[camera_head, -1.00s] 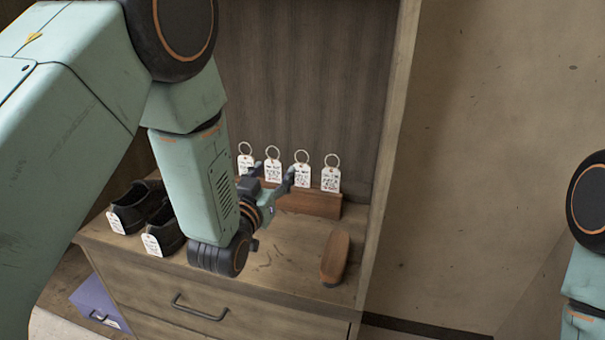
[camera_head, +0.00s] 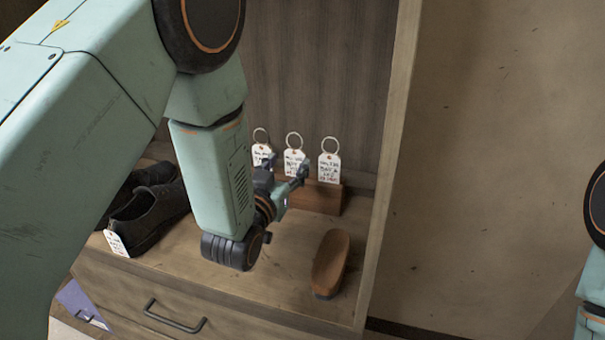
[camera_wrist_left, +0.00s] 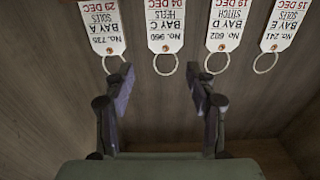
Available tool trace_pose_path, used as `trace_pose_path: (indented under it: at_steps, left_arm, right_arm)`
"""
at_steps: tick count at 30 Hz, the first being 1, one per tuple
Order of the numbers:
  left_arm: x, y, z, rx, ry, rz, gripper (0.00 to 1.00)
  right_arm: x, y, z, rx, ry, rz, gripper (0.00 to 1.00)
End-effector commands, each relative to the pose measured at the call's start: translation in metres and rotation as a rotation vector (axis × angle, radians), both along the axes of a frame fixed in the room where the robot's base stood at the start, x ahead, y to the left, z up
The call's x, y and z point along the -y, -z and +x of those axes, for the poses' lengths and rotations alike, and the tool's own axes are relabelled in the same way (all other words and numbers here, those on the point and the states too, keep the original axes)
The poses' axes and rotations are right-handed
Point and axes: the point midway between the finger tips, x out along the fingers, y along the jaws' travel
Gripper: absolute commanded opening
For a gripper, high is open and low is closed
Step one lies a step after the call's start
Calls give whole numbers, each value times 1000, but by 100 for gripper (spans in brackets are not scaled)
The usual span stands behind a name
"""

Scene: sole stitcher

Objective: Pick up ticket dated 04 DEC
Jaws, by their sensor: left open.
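Several white tickets with metal rings stand in a row in a wooden holder (camera_head: 318,197). In the left wrist view they appear upside down. The 04 DEC ticket (camera_wrist_left: 165,28), reading HEELS, BAY C, No. 960, is second from left there, with its ring toward my fingers. In the head view it is the middle visible ticket (camera_head: 293,157), partly covered by my left gripper (camera_head: 286,168). In the wrist view my left gripper (camera_wrist_left: 160,92) is open and empty, its fingers either side of the line to that ring, apparently apart from it. My right gripper is out of view.
Neighbouring tickets 29 DEC (camera_wrist_left: 101,25) and 19 DEC (camera_wrist_left: 228,25) flank it closely; 15 DEC (camera_wrist_left: 284,25) is farther right. A wooden brush-like object (camera_head: 331,262) lies on the cabinet top. Dark shoes (camera_head: 148,213) stand left. A side panel (camera_head: 388,150) bounds the right.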

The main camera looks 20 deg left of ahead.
Motion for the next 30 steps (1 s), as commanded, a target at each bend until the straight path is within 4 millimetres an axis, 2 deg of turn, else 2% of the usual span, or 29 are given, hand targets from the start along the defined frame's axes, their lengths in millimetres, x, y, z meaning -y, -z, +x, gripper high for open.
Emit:
trace_pose_path:
  at_steps: [1,3,8,17,24,30]
  left_arm:
    - [-2,11,-1,-1,-2,-2,57]
    - [-2,16,-2,-1,-3,-2,57]
    - [-1,20,-2,0,-2,-1,57]
    - [0,16,28,2,-2,-1,57]
    - [4,11,63,2,-2,-1,57]
    - [5,11,77,0,-2,-1,57]
  right_arm:
    - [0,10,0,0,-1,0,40]
    - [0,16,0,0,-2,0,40]
    - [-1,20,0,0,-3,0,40]
    - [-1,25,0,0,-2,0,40]
    - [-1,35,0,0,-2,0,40]
    - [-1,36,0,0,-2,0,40]
